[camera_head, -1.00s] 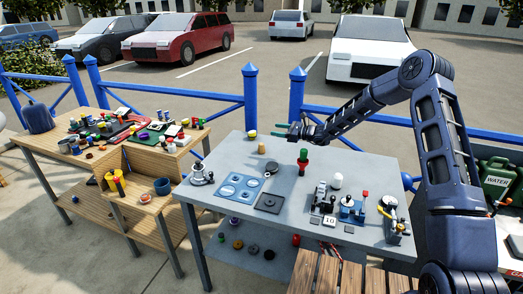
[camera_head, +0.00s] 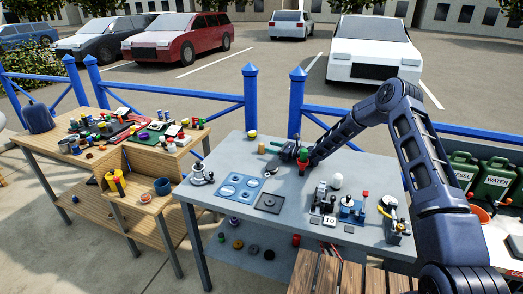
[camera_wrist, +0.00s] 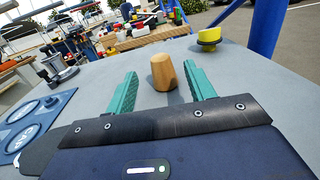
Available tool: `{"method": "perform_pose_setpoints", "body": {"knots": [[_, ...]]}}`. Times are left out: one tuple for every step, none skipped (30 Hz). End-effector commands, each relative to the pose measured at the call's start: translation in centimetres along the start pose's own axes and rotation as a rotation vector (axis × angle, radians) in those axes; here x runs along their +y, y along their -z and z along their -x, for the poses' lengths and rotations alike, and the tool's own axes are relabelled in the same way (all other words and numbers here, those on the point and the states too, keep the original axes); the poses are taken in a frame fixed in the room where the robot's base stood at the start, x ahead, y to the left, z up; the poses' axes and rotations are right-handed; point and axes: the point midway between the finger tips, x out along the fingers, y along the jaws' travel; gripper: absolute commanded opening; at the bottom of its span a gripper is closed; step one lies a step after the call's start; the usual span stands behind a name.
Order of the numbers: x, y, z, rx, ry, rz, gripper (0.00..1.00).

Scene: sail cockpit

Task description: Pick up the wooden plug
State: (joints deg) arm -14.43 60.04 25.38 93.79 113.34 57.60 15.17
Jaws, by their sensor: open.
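The wooden plug (camera_head: 262,148) is a small tan tapered cylinder. It stands upright on the grey table (camera_head: 225,165) near its back left part. In the wrist view the plug (camera_wrist: 163,72) stands ahead, between the lines of the two green fingers and just beyond or level with their tips. My gripper (camera_head: 279,147) is low over the table, to the right of the plug, with its fingers pointing at it. In the wrist view my gripper (camera_wrist: 160,78) is open, with nothing visibly touching the fingers.
A blue plate with round recesses (camera_head: 240,187) and a dark square plate (camera_head: 269,203) lie nearer the front. Blue fence posts (camera_head: 250,95) rise behind the table.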

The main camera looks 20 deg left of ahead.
Motion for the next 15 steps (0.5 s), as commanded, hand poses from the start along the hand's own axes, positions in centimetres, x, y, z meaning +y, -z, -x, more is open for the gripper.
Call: {"method": "perform_pose_setpoints", "body": {"knots": [[0.0, 0.1, -0.1, 0.001, 0.001, 0.0, 0.54], [0.0, 0.1, -0.3, 0.001, 0.0, -0.001, 0.54], [0.0, 0.1, -0.5, 0.001, 0.0, -0.001, 0.54], [0.1, 0.1, -0.7, 0.001, 0.0, -0.001, 0.54], [0.1, 0.1, -1.1, 0.001, -0.001, -0.001, 0.54], [0.1, 0.1, -1.6, 0.0, -0.001, -0.001, 0.54], [0.1, 0.1, -2.0, 0.0, 0.0, 0.0, 0.54], [0.1, 0.1, -2.5, 0.0, -0.001, -0.001, 0.54], [0.1, 0.1, -3.2, 0.0, -0.001, -0.002, 0.54], [0.1, 0.1, -3.6, 0.0, -0.001, -0.001, 0.54], [0.1, 0.1, -4.1, 0.0, -0.001, -0.001, 0.54], [0.1, 0.1, -4.6, 0.001, -0.001, -0.001, 0.54], [0.1, 0.1, -5.0, 0.001, -0.001, 0.0, 0.54], [0.0, 0.1, -5.3, 0.001, 0.0, 0.0, 0.54], [0.0, 0.1, -5.7, 0.002, 0.0, 0.0, 0.54]]}}
